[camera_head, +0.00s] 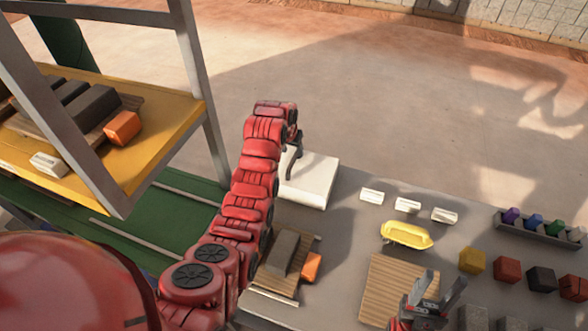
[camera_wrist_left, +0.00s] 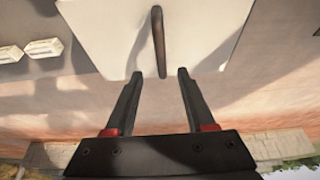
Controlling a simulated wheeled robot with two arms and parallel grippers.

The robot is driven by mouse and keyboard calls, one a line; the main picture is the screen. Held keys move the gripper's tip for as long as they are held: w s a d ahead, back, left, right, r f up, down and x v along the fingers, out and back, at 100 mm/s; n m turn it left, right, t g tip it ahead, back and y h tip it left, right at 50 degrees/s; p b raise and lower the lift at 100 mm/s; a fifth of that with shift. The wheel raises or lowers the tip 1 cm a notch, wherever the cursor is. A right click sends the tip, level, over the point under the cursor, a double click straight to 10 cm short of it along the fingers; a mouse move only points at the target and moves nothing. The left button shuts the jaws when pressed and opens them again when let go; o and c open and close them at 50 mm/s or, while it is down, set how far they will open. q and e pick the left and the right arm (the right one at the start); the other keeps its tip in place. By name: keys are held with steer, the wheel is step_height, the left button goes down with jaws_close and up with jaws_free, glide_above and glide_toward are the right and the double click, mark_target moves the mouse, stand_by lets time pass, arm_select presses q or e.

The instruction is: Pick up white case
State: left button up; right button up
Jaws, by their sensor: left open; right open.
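The white case (camera_head: 318,182) stands at the far edge of the grey table, beyond the wooden boards. In the left wrist view its white top (camera_wrist_left: 95,30) fills the upper part, with a dark handle (camera_wrist_left: 157,38) across it. My left gripper (camera_head: 291,172) is over the case's left side in the head view. In the wrist view my left gripper (camera_wrist_left: 160,72) is open, and the near end of the handle shows between its fingertips. I cannot tell the height gap, and nothing is gripped. My right gripper (camera_head: 440,289) is open and empty near the front wooden board.
A yellow dish (camera_head: 407,235) and small white blocks (camera_head: 407,205) lie right of the case. A wooden board (camera_head: 395,285), colored blocks (camera_head: 507,269) and a grey rack (camera_head: 540,230) are further right. A yellow shelf (camera_head: 170,125) with grey posts stands left of my left arm.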

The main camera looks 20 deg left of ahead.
mark_target(294, 158)
arm_select(q)
steer(key=shift+x, duration=1.05)
steer(key=p+x, duration=0.2)
steer(key=p, duration=0.1)
steer(key=shift+a+f, duration=0.1)
steer(key=shift+f, duration=0.3)
steer(key=shift+w+f, duration=0.25)
steer(key=shift+f, duration=0.05)
steer(key=shift+p+x, duration=0.4)
steer(key=shift+x, duration=0.45)
steer(key=shift+s, duration=0.1)
steer(key=shift+c, duration=0.2)
jaws_close()
